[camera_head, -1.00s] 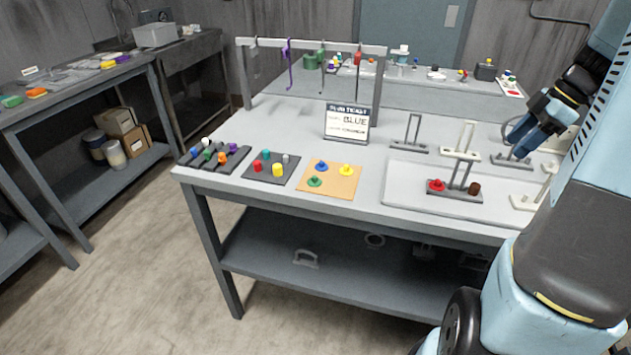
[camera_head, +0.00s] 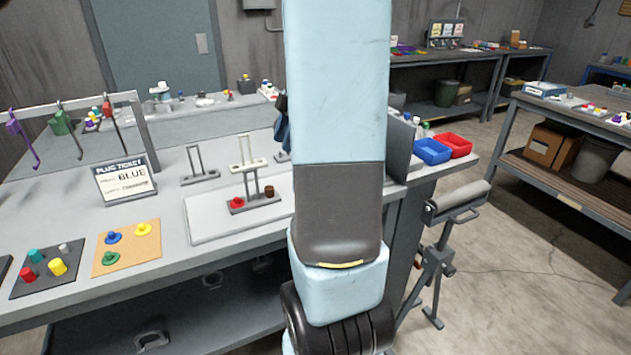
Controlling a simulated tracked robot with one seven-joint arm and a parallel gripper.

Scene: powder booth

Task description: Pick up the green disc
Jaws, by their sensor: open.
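The green disc (camera_head: 111,259), with a small knob on top, lies at the front left of a tan board (camera_head: 134,263) on the grey bench. A blue disc (camera_head: 112,238) is behind it and a yellow disc (camera_head: 143,229) is to its back right on the same board. Only a dark blue sliver of my gripper (camera_head: 283,128) shows at the left edge of my arm; my arm hides the rest. It is over the bench's right part, well to the right of the green disc and apart from it. My gripper is open; I see nothing held in the visible part.
A dark board (camera_head: 47,285) with coloured plugs lies left of the tan board. A pale tray (camera_head: 208,219) with a dark stand and red knob lies right. Hooks hang from a rack (camera_head: 137,128).

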